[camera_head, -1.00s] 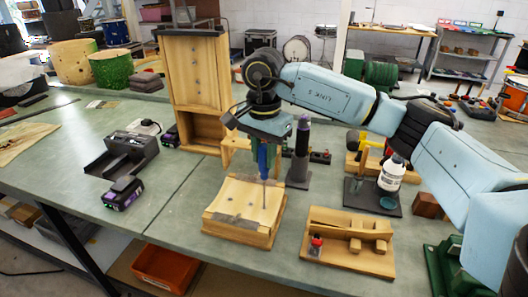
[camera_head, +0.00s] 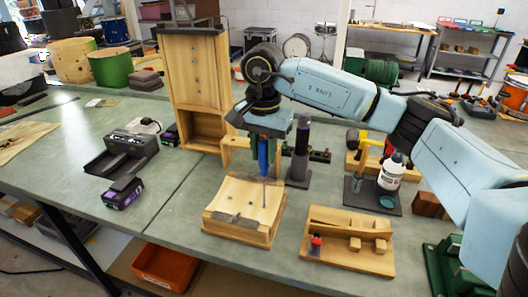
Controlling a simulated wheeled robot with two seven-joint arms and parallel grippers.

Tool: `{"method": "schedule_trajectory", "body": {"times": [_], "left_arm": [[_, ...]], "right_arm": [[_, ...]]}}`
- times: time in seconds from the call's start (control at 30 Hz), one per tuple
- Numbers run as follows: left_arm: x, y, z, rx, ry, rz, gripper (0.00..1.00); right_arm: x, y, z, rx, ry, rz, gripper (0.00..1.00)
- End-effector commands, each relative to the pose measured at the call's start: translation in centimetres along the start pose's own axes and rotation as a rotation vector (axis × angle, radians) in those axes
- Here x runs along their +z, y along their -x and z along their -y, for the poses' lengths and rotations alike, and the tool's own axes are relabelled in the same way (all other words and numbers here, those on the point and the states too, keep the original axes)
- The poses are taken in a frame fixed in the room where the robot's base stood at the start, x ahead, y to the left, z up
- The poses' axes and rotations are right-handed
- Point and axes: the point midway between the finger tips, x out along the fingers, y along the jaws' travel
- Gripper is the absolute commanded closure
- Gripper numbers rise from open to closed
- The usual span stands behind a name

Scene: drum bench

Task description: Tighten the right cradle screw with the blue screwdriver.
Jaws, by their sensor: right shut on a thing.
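The blue screwdriver (camera_head: 263,155) stands upright in my right gripper (camera_head: 264,145), which is shut on its handle. Its thin shaft points down to the right part of the wooden cradle (camera_head: 243,205), a pale block with a curved top and a grey strip along its front. The tip appears to reach the cradle's surface. The right cradle screw is too small to make out, so I cannot tell whether the tip sits in it. My left gripper is out of view.
A wooden tray (camera_head: 348,258) with blocks and a small red-topped bottle lies to the right. A dark post (camera_head: 300,150) stands close behind the screwdriver. A white bottle (camera_head: 392,172) stands further right. A black holder (camera_head: 120,152) and a battery (camera_head: 123,193) lie left.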

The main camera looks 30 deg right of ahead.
Motion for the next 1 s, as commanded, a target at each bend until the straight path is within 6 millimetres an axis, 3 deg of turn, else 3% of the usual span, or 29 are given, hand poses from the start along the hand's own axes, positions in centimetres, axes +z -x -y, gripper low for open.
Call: {"method": "schedule_trajectory", "body": {"times": [0.4, 0.67, 1.0], "left_arm": [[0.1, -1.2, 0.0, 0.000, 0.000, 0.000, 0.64], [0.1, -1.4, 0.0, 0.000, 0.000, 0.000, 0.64], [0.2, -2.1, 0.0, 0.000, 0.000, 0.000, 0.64]], "right_arm": [[0.1, 0.0, 0.1, -0.003, 0.554, -0.002, 1.00], [0.2, 0.1, 0.0, -0.003, 0.701, -0.002, 1.00], [0.0, 0.0, -0.1, -0.002, 1.130, -0.003, 1.00]]}}
